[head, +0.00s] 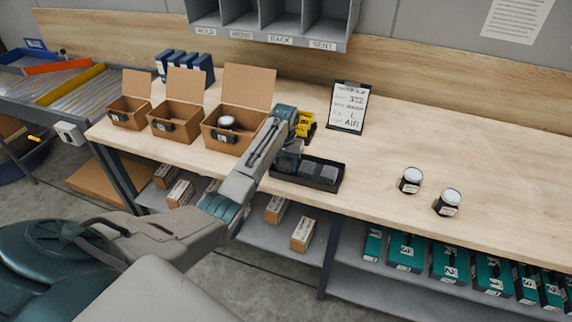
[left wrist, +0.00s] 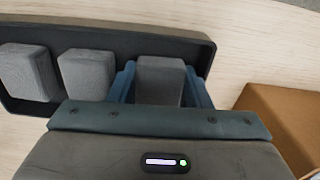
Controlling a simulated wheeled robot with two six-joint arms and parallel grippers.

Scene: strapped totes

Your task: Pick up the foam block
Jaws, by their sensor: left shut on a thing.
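A grey foam block (left wrist: 160,82) is between the two blue fingers of my left gripper (left wrist: 160,88) in the left wrist view, and the gripper is shut on it. In the head view my left gripper (head: 288,160) is over the left end of a black tray (head: 306,183), and the held block is hidden there. Two more grey foam blocks (left wrist: 86,75) (left wrist: 27,72) sit in the tray, beside the held one. The held block is at the tray's end; I cannot tell if it touches the floor. My right gripper is not in view.
Open cardboard boxes (head: 222,138) stand left of the tray, one holding a white-lidded jar. A clipboard sign (head: 348,107) and a yellow object (head: 306,125) are behind. Two jars (head: 411,180) (head: 448,202) stand to the right. The table's right side is mostly clear.

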